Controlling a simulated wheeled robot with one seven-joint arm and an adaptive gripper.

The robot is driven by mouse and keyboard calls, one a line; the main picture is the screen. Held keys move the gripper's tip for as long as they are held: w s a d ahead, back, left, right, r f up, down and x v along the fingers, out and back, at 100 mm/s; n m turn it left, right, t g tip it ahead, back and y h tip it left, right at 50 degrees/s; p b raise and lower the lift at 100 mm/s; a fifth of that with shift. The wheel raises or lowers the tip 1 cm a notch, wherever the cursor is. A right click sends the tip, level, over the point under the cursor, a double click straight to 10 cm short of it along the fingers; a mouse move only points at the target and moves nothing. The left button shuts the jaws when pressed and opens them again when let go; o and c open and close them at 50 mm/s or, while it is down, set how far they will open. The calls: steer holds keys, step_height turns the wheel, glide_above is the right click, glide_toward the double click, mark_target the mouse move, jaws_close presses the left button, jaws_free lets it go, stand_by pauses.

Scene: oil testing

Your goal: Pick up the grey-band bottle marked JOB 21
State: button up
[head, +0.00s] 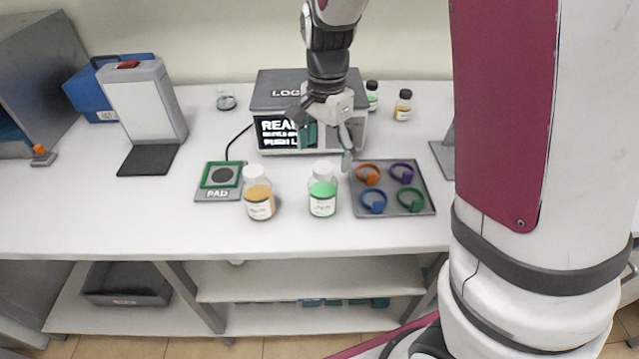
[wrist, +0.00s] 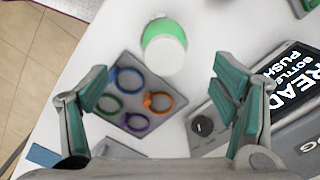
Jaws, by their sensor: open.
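No grey band or JOB 21 marking can be made out on any bottle. A white-capped bottle with amber contents (head: 259,197) stands at the table front beside the pad. A white-capped bottle with green contents (head: 323,196) stands to its right; it also shows at the top of the wrist view (wrist: 163,48). Two small dark-capped bottles stand at the back, one green (head: 372,97), partly behind my arm, and one amber (head: 402,108). Their label text is too small to read. My gripper (head: 324,140) is open and empty, in front of the tester, above the table; its fingers spread wide in the wrist view (wrist: 161,78).
A grey tray (head: 392,209) holds orange, purple, blue and green rings. The tester (head: 272,96) has a lit screen reading READY. A green-edged pad (head: 206,193), a white panel stand (head: 145,105) and a blue case (head: 84,92) are to the left. The front left table is clear.

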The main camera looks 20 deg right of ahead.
mark_target(322, 185)
steer(key=f, duration=1)
steer(key=shift+w+a+f, duration=0.15)
steer(key=shift+w+f, duration=0.05)
steer(key=shift+f, duration=0.1)
steer(key=c, duration=1.6)
steer(key=shift+c, duration=0.2)
steer(key=shift+r, duration=0.15)
